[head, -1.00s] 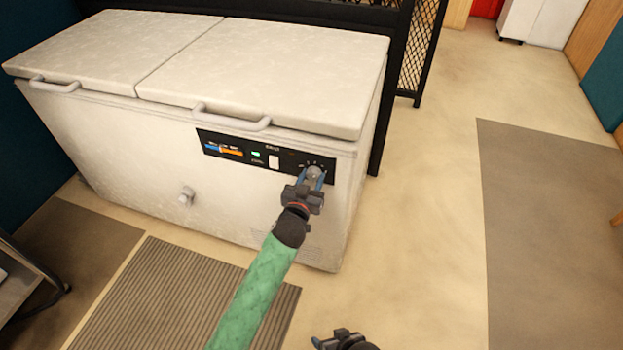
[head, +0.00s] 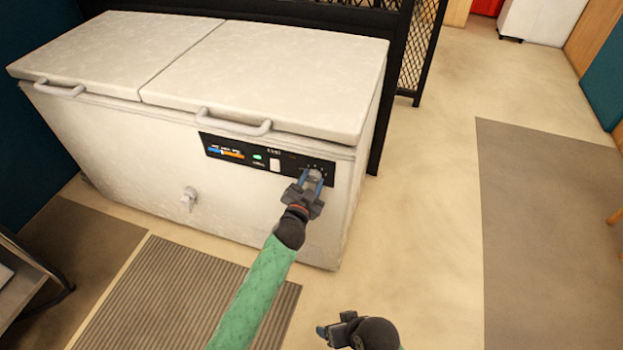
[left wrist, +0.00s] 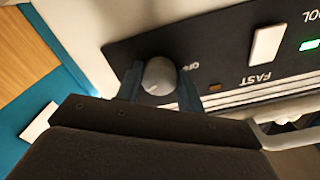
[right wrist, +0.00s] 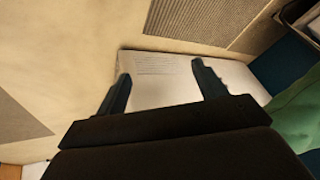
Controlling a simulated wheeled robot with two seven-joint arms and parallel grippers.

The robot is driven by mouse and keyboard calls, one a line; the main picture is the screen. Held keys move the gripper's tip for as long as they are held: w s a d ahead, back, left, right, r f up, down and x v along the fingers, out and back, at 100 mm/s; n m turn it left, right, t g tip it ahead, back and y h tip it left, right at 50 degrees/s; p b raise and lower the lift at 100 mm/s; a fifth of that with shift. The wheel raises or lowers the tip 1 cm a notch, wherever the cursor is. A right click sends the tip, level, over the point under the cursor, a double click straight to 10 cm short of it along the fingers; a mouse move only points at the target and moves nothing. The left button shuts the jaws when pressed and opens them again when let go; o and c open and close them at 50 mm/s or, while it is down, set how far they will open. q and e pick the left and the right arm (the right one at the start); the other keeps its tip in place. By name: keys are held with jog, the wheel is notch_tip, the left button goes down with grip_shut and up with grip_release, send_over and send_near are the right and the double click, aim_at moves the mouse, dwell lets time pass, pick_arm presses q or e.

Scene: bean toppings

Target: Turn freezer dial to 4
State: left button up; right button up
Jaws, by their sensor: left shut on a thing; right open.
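The white chest freezer (head: 130,150) stands at the left in the head view, with a black control panel (head: 205,140) on its front. The grey round dial (head: 315,174) is at the panel's right end. My left gripper (head: 312,180) is shut on the dial, one blue finger on each side. The left wrist view shows the dial (left wrist: 159,76) between the fingers (left wrist: 160,88), with "OFF" printed beside it. The dial's numbers are too small or hidden to read. My right gripper (right wrist: 160,85) is open and empty, low in front of the freezer; it also shows in the head view (head: 322,331).
A white switch (head: 275,165) and a green light (head: 258,157) sit on the panel left of the dial. Grey mats (head: 170,300) lie on the floor. A black mesh partition (head: 424,45) stands behind the freezer. The floor at right is open.

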pick_arm(q)
jog(key=shift+m+p, duration=0.3)
jog(key=shift+m, duration=0.6)
pick_arm(e)
jog(key=r, duration=0.3)
jog(key=shift+s+d+g, duration=0.25)
jog(key=shift+s+g, duration=0.05)
jog(key=shift+r, duration=0.1)
pick_arm(q)
jog(key=o, duration=1)
jog(key=shift+s, duration=0.1)
jog(key=shift+s+a+f, duration=0.1)
jog(key=shift+s, duration=0.1)
jog(key=b+v, duration=0.1)
jog(key=v, duration=0.6)
jog(key=shift+s, duration=0.1)
pick_arm(e)
jog(key=shift+t, duration=0.4)
jog(key=f, duration=0.4)
jog(key=shift+w+a+f, duration=0.2)
jog(key=shift+w+a, duration=0.15)
jog(key=shift+w, duration=0.05)
